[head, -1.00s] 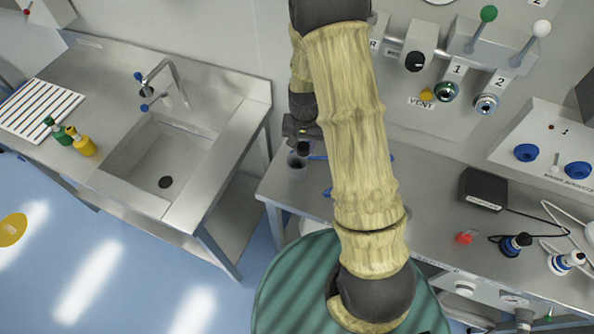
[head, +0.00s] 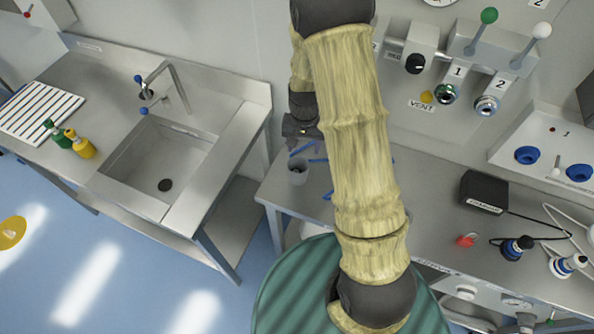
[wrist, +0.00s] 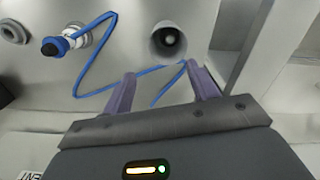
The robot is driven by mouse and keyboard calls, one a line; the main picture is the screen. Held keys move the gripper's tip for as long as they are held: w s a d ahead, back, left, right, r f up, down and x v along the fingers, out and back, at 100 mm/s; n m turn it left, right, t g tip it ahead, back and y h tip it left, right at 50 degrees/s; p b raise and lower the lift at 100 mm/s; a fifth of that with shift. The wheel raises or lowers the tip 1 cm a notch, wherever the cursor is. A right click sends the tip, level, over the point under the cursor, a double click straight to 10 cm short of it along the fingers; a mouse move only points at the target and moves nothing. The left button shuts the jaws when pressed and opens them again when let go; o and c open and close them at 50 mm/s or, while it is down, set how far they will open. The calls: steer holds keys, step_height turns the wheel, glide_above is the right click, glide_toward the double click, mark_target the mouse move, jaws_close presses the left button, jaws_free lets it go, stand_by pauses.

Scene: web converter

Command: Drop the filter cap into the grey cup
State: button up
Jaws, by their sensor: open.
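The grey cup (head: 297,178) stands upright on the steel bench, left of my arm in the head view. In the wrist view the cup (wrist: 168,27) lies just beyond my fingertips, and I look into its mouth. A dark round piece with a pale spot (wrist: 169,39) shows inside it; it may be the filter cap, but I cannot tell for sure. My gripper (wrist: 161,70) is open, with nothing between its two purple fingers. In the head view my gripper (head: 302,128) is above and behind the cup, partly hidden by my arm.
A blue cord (wrist: 88,67) loops over the bench near the cup. A white and blue fitting with a black end (wrist: 75,40) is to its left in the wrist view. A steel sink (head: 160,165) stands left, across a gap. A red piece (head: 466,240) lies right on the bench.

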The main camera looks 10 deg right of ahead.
step_height(320, 180, up, 16)
steer(key=b, duration=0.3)
stand_by(0.8)
steer(key=s+f+n+t, duration=0.1)
steer(key=s+f+n, duration=0.1)
steer(key=s, duration=0.5)
steer(key=s+f+n+t+b, duration=0.1)
steer(key=s+f+n, duration=0.1)
steer(key=s, duration=0.5)
steer(key=shift+s+f+t, duration=0.25)
steer(key=shift+f+t, duration=0.05)
steer(key=shift+f, duration=0.45)
stand_by(1.0)
